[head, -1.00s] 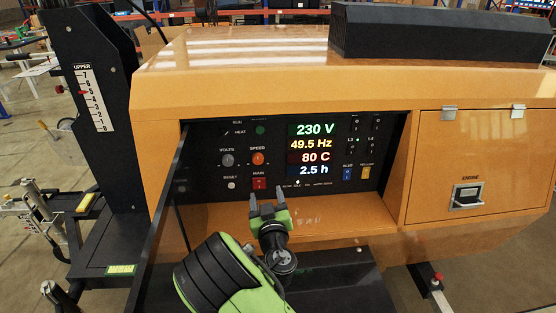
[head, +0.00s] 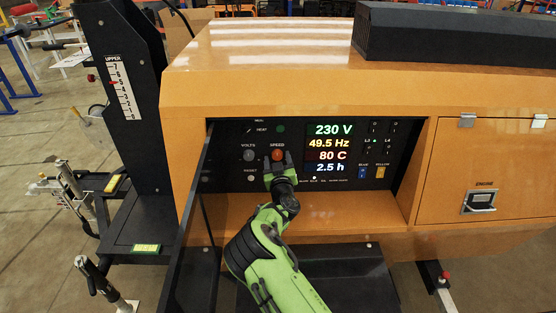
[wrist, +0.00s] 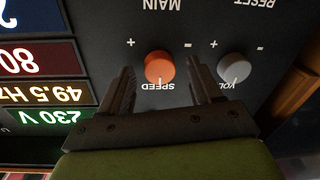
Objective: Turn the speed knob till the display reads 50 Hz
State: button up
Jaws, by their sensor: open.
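The orange speed knob (head: 277,155) is on the black control panel, right of the grey volts knob (head: 249,156). The display (head: 329,143) reads 49.5 Hz on its yellow line. My gripper (head: 278,162) is open in front of the speed knob. In the wrist view, which shows the panel upside down, the speed knob (wrist: 159,67) lies between the two open fingers of my gripper (wrist: 160,77), with a gap on each side. The volts knob (wrist: 234,68) is just outside the finger on the right there. The red main switch is hidden behind my gripper in the head view.
The panel sits in a recess of the orange housing (head: 300,75), above an orange ledge (head: 350,210). A dark open door (head: 195,215) stands at the recess's left side. Blue (head: 363,172) and yellow (head: 381,172) switches are right of the display.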

jog(key=c, duration=1)
jog(key=shift+d+f+m+b, duration=0.15)
jog(key=shift+m+b, duration=0.35)
jog(key=shift+b, duration=0.75)
jog(key=shift+c, duration=0.2)
jog(key=m+b, duration=0.1)
jog(key=b, duration=0.2)
jog(key=shift+f+m, duration=0.1)
jog(key=shift+m, duration=0.2)
jog(key=shift+r+m+b, duration=0.2)
jog(key=shift+m+b, duration=0.5)
jog(key=shift+b, duration=0.45)
jog(key=o, duration=1)
jog(key=shift+o, duration=0.2)
